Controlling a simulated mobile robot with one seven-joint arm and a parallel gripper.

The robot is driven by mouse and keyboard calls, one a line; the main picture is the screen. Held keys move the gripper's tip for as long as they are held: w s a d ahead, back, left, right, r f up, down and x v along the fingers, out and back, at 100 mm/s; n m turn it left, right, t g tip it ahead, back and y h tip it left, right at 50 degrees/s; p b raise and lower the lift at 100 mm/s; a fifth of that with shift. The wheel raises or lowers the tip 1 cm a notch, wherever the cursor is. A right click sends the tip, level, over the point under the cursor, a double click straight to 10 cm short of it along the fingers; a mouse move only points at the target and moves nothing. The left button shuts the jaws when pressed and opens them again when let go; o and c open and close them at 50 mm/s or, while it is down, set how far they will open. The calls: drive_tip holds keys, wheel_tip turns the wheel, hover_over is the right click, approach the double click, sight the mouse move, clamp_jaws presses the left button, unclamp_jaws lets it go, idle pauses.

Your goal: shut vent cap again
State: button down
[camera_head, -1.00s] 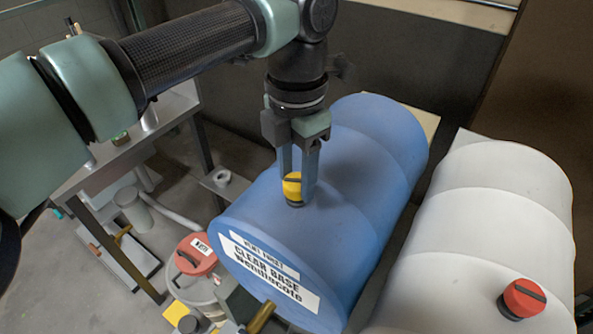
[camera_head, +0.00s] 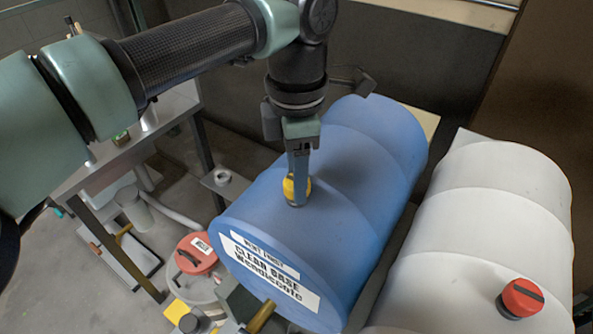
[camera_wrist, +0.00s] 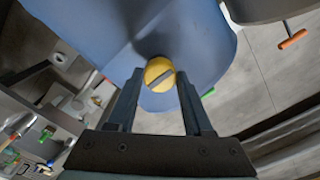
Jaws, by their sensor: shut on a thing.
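The yellow vent cap (camera_head: 289,188) sits on top of the blue drum (camera_head: 345,150), near its labelled front end. My gripper (camera_head: 297,190) points down from above, with its fingers shut on the cap. In the head view a finger hides part of the cap. I cannot tell how tightly the cap is seated.
A white drum (camera_head: 480,220) with a red cap (camera_head: 521,298) lies to the right. A can with a red lid (camera_head: 197,253) stands below the blue drum's front left. A metal bench (camera_head: 130,150) is on the left. A brass tap (camera_head: 261,316) juts from the blue drum's front.

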drive_tip(key=shift+r, duration=0.1)
drive_tip(key=shift+c, duration=1.5)
unclamp_jaws()
wheel_tip(320, 180, up, 13)
drive_tip(key=b, duration=0.1)
